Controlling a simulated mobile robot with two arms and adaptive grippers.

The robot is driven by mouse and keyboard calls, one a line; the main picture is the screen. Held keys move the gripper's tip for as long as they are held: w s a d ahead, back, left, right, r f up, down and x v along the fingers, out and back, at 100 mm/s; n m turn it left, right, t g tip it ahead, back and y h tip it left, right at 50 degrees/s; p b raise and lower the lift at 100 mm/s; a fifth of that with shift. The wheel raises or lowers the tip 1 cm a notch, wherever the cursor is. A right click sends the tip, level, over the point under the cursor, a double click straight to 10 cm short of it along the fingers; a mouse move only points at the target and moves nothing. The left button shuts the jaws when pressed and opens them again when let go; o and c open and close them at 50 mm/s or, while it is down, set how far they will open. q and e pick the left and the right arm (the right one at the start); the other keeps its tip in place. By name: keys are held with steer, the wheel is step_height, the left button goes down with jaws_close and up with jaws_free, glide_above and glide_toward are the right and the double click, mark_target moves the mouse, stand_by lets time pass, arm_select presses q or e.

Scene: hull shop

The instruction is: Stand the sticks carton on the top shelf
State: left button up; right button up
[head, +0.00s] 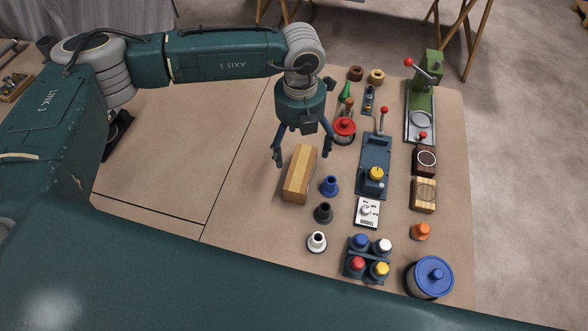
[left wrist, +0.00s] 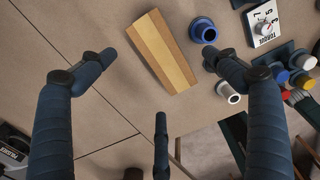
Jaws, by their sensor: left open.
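No carton that I can recognise as the sticks carton and no shelf show in these views. My left gripper (head: 304,151) points down over the bench, at the far end of a two-tone striped wooden block (head: 300,174). Its fingers are spread with nothing between them. In the left wrist view, the open fingers (left wrist: 159,58) frame the same block (left wrist: 162,52), which lies apart from them on the brown surface. How high the fingers are above the bench is hard to tell. My right gripper is not in view.
Right of the block stand blue, black and white flanged pieces (head: 329,186), a lever fixture (head: 375,155), a green press (head: 427,72) and a blue-lidded pot (head: 431,276). A rack of coloured knobs (head: 368,260) sits in front. The bench left of the block (head: 170,170) is clear.

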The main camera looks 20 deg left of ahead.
mark_target(296, 166)
arm_select(q)
step_height(296, 166, down, 5)
steer(key=shift+f+p, duration=0.15)
steer(key=shift+p, duration=0.55)
steer(key=f, duration=0.1)
steer(key=f+p, duration=0.2)
steer(key=f, duration=0.1)
steer(key=shift+s+a, duration=0.25)
steer(key=shift+s, duration=0.05)
steer(key=shift+w+f+p, duration=0.1)
steer(key=shift+f+p, duration=0.2)
steer(key=shift+f, duration=0.4)
steer(key=c, duration=1.6)
steer(key=shift+r+b, duration=2.7)
steer(key=shift+r, duration=7.35)
